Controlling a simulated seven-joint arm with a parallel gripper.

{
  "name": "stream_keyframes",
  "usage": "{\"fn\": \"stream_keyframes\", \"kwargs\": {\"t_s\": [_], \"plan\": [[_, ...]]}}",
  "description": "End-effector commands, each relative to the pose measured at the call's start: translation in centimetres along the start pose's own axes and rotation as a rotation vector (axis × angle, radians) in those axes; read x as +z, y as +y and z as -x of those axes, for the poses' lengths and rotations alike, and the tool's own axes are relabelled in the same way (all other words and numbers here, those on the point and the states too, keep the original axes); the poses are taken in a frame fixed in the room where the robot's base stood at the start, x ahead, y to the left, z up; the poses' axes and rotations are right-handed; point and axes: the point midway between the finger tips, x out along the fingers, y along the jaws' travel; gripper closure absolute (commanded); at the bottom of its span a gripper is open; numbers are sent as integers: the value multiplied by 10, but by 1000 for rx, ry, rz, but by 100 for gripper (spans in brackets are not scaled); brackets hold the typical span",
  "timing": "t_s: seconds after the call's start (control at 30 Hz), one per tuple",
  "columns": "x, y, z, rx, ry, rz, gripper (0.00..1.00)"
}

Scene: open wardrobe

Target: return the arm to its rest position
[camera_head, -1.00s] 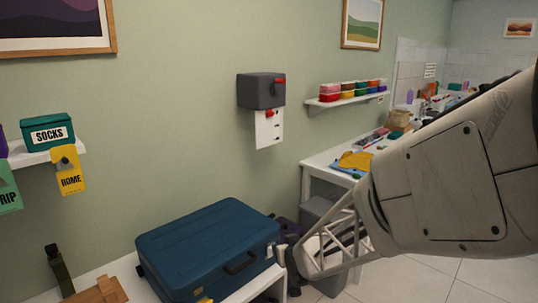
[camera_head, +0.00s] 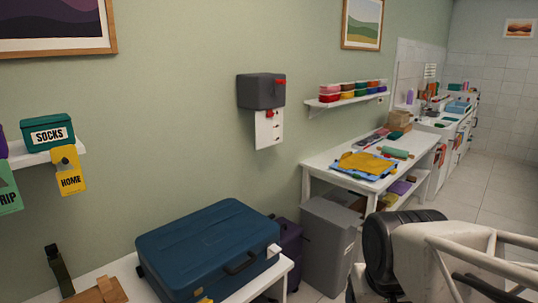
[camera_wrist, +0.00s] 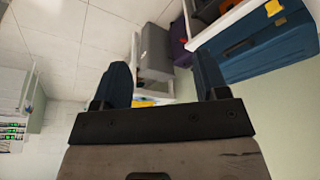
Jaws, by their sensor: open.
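My gripper (camera_wrist: 165,85) shows in the wrist view with its two dark blue fingers spread apart and nothing between them. Past the fingers are the floor, a grey bin and a white table edge, seen at a turned angle. In the head view parts of my arm fill the lower right corner, in front of the tiled floor. The fingertips cannot be made out in the head view.
A blue suitcase (camera_head: 208,252) lies shut on a white bench at lower centre. A grey bin (camera_head: 327,246) stands beside a white table (camera_head: 322,166) holding a yellow cloth (camera_head: 367,162). A grey wall box (camera_head: 261,91) hangs above. Tiled floor (camera_head: 490,200) is open at right.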

Motion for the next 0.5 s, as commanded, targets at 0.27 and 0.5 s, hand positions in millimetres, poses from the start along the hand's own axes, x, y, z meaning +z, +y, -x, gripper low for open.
{"fn": "stream_keyframes", "kwargs": {"t_s": [0.27,0.5], "plan": [[34,4,17,-2,-75,-21,33],[35,4,17,-2,-78,-21,33]]}}
